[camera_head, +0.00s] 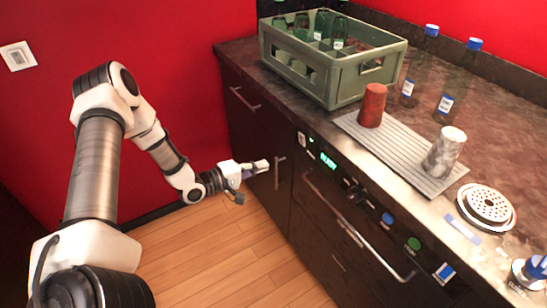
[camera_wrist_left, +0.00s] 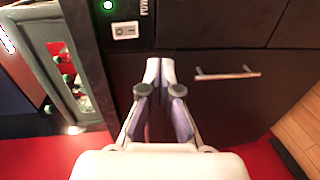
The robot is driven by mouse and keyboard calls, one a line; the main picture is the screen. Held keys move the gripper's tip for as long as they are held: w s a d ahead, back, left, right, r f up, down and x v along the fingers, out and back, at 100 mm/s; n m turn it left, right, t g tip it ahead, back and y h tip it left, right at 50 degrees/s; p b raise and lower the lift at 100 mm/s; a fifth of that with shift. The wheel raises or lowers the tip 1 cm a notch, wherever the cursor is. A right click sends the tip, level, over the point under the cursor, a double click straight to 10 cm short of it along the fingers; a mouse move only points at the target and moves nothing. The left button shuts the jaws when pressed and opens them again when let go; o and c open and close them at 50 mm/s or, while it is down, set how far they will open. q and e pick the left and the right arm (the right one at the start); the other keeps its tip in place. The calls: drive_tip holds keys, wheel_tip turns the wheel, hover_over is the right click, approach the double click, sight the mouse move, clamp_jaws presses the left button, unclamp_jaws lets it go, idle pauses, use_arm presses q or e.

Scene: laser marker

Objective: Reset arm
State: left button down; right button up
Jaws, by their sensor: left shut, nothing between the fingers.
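My left arm reaches in from the left in the head view, over the wooden floor. Its white gripper (camera_head: 266,165) is in front of the dark cabinet, below the counter's edge, close to a cabinet handle (camera_head: 279,172). I cannot tell from the head view whether it touches the front. In the left wrist view the two fingers (camera_wrist_left: 160,70) are together and nothing shows between them. A handle (camera_wrist_left: 228,74) lies to their right there, apart from them. My right gripper is in neither view.
On the counter are a grey-green bottle crate (camera_head: 335,83), a red cup (camera_head: 372,105) and a grey cup (camera_head: 444,153) on a ribbed mat (camera_head: 405,160), blue-capped bottles (camera_head: 415,70) and a round perforated disc (camera_head: 487,208). Cabinet handles (camera_head: 340,210) stick out. The floor (camera_head: 225,250) is clear.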

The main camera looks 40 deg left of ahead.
use_arm(q)
drive_tip(key=shift+s+a, duration=0.3)
drive_tip(key=shift+s, duration=0.35)
drive_tip(key=shift+s+a, duration=0.1)
drive_tip(key=s+d+f+m+g+h+p, duration=0.1)
drive_tip(key=s+d+f+g, duration=0.15)
drive_tip(key=d, duration=0.55)
drive_tip(key=s+d+f+m+g+p, duration=0.1)
drive_tip(key=s+d+f+m+g, duration=0.2)
drive_tip(key=d, duration=0.6)
drive_tip(key=s+d+f+m+g+y, duration=0.2)
drive_tip(key=s+d+f+g, duration=0.3)
drive_tip(key=s+f, duration=0.3)
drive_tip(key=s+a+m+g+y, duration=0.2)
drive_tip(key=s+m, duration=0.1)
drive_tip(key=s, duration=0.4)
drive_tip(key=s+a+m+g+y, duration=0.2)
drive_tip(key=s+a+m+y, duration=0.1)
drive_tip(key=s, duration=0.4)
drive_tip(key=shift+s+a+m, duration=0.2)
drive_tip(key=shift+a+m, duration=0.05)
drive_tip(key=shift+m, duration=0.25)
